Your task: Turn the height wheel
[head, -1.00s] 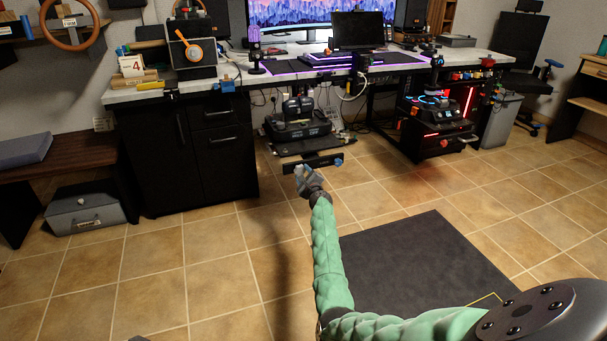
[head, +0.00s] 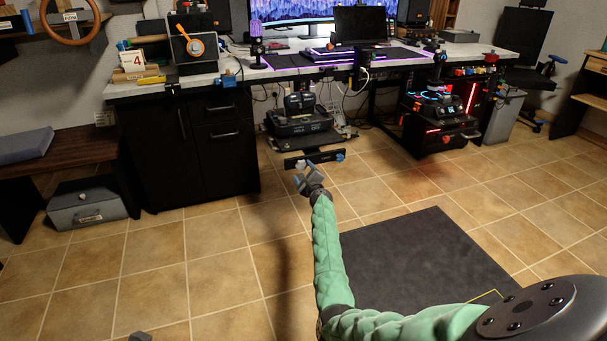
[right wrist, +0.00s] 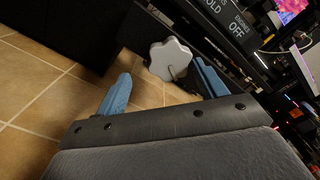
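The height wheel is a pale grey lobed knob (right wrist: 172,58), seen in the right wrist view just beyond and between my fingertips. In the head view I cannot pick it out clearly near the dark bar (head: 318,157) under the desk. My right gripper (head: 303,176) is in front of that bar at the end of the green arm. In the right wrist view its two blue fingers (right wrist: 162,72) are spread apart, one on each side of the knob. I see no clear contact. A small grey tip at the head view's bottom edge may be my left gripper (head: 140,337).
Above the bar is a dark unit (head: 301,122) under the desk (head: 290,74). A black cabinet (head: 190,150) stands to the left. A lit red-and-blue machine (head: 440,125) stands to the right. A dark mat (head: 420,255) lies on open tiled floor.

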